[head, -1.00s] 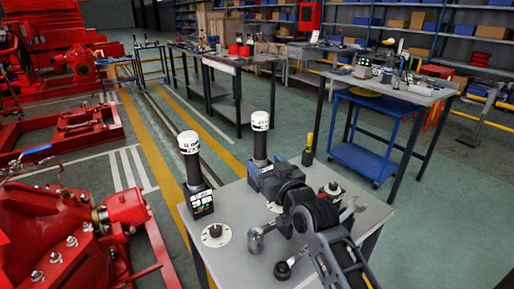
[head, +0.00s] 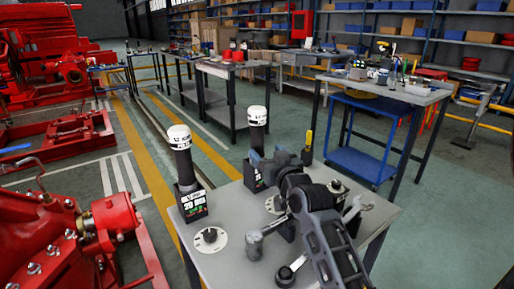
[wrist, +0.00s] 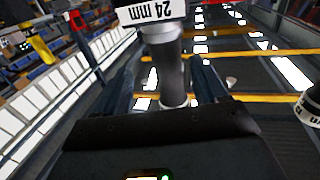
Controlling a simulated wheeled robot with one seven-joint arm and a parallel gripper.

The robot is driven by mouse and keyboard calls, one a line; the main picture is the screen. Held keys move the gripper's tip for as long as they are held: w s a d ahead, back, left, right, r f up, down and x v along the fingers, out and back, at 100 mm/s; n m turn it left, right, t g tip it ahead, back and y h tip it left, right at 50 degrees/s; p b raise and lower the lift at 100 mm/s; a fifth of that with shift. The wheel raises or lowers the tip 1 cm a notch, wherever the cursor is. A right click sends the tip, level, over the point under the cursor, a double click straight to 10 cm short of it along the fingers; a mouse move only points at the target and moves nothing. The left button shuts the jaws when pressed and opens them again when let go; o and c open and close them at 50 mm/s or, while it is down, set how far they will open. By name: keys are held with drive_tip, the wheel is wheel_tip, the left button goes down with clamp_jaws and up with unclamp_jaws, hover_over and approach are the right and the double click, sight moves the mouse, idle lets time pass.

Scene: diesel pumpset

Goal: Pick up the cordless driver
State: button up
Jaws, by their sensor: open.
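Two cordless drivers stand upright on the grey table, each with a black grip and a white top. The right driver (head: 257,139) is partly hidden behind my gripper (head: 266,163). Its top reads "24 mm" in the wrist view, where its black grip (wrist: 172,72) shows between my open fingers. I cannot tell whether either finger touches it. The left driver (head: 184,162) has a dark base with a "20" label. Its top (wrist: 314,104) shows at the right edge of the wrist view.
The table (head: 222,262) also holds a round white disc with a dark knob (head: 210,237), a wrench (head: 357,208) and a yellow-and-black tool (head: 308,147). A red pump (head: 75,235) stands left of the table. A blue cart (head: 358,150) is behind on the right.

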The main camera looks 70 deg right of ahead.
sight(255, 143)
drive_tip(key=x, duration=0.7)
drive_tip(key=shift+w+a+p, duration=0.15)
drive_tip(key=shift+w+p, duration=0.25)
drive_tip(key=shift+w, duration=0.15)
clamp_jaws()
drive_tip(key=shift+r, duration=0.1)
